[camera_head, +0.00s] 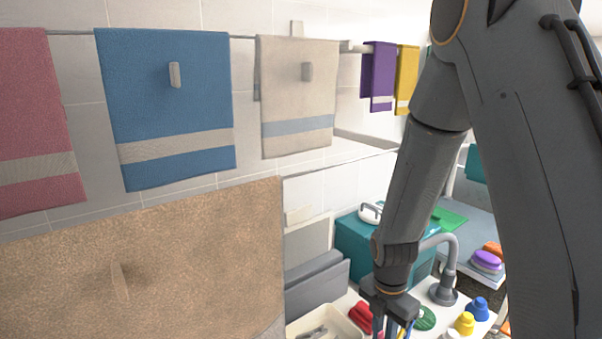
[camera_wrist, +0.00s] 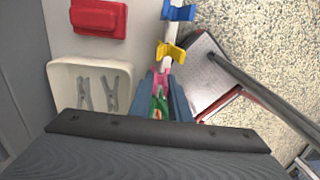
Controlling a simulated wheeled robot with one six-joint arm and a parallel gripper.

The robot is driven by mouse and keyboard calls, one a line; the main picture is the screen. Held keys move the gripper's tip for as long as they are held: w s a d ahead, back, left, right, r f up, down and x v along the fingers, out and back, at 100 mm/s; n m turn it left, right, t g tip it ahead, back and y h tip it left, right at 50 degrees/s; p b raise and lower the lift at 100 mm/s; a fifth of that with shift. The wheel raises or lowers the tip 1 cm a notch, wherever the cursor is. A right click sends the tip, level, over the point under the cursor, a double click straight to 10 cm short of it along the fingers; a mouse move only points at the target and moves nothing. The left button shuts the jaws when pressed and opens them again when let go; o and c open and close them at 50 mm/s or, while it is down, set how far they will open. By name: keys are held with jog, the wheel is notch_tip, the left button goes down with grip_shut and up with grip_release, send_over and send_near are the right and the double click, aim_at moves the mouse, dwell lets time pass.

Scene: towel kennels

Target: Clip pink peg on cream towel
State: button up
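The cream towel (camera_head: 297,90) with a blue-grey stripe hangs on the wall rail, with a small grey hook or peg on its front. In the wrist view, a pink peg (camera_wrist: 161,80) sits on a white strip in line with yellow (camera_wrist: 170,52) and blue (camera_wrist: 178,12) pegs. A green peg (camera_wrist: 158,106) is nearer my palm. My gripper (camera_wrist: 162,88) is open, its fingers on either side of the pink and green pegs. I cannot tell if they touch. In the head view my gripper (camera_head: 391,316) is low over the counter, away from the towel.
A cream tray (camera_wrist: 60,75) with grey pegs and a red box (camera_wrist: 98,17) lie left of my gripper. A grey tap (camera_head: 447,270) stands close right. Blue (camera_head: 165,85) and pink (camera_head: 32,110) towels hang left of the cream one. A brown panel (camera_head: 190,250) fills the lower left.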

grip_shut()
jog(key=shift+r, duration=0.1)
jog(key=shift+a+r+p, duration=0.15)
jog(key=shift+r+p, duration=3.25)
jog(key=shift+r, duration=0.25)
